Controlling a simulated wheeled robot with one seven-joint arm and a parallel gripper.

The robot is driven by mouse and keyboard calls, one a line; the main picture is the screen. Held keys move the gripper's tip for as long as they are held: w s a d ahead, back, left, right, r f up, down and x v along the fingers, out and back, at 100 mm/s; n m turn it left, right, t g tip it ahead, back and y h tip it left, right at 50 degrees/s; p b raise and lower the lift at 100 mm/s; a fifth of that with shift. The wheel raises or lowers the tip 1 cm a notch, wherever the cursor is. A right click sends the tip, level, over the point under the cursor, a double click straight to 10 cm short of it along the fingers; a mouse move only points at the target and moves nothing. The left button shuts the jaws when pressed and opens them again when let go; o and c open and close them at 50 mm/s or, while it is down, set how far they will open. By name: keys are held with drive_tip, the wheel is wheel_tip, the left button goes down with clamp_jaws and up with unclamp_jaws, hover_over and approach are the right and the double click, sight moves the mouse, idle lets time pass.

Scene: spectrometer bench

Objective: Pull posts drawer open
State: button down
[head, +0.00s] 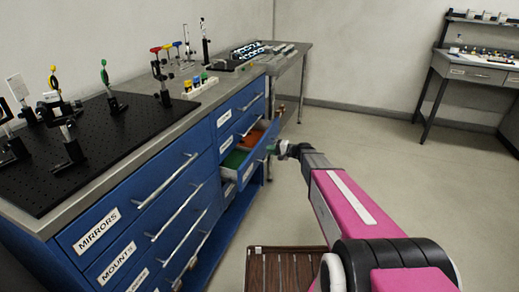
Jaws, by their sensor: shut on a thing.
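A blue drawer (258,152) in the right-hand column of the bench cabinet stands pulled out, and I take it to be the posts drawer. Its own label cannot be read from here. Green and orange compartments (251,139) show inside it. My gripper (275,148) is at the outer face of this drawer, near its upper edge, and is shut on the drawer's handle. The handle and my fingertips are small and mostly hidden from this angle.
The blue cabinet carries more drawers with bar handles, including one labelled MIRRORS (97,230). A black optics breadboard (110,140) with mounted parts lies on top. A brown slatted surface (285,270) is low in front. Floor to the right is clear up to a desk (470,72).

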drive_tip(key=f+v, duration=0.3)
drive_tip(key=v, duration=1.2)
drive_tip(key=d+f+v, duration=0.1)
drive_tip(key=f+v, duration=0.2)
drive_tip(key=v, duration=1.3)
drive_tip(key=shift+s+d, duration=0.25)
drive_tip(key=shift+s, duration=0.05)
drive_tip(key=c, duration=1.2)
unclamp_jaws()
drive_tip(key=shift+d, duration=0.1)
drive_tip(key=v, duration=1)
drive_tip(key=shift+d, duration=0.3)
drive_tip(key=shift+s+d, duration=0.1)
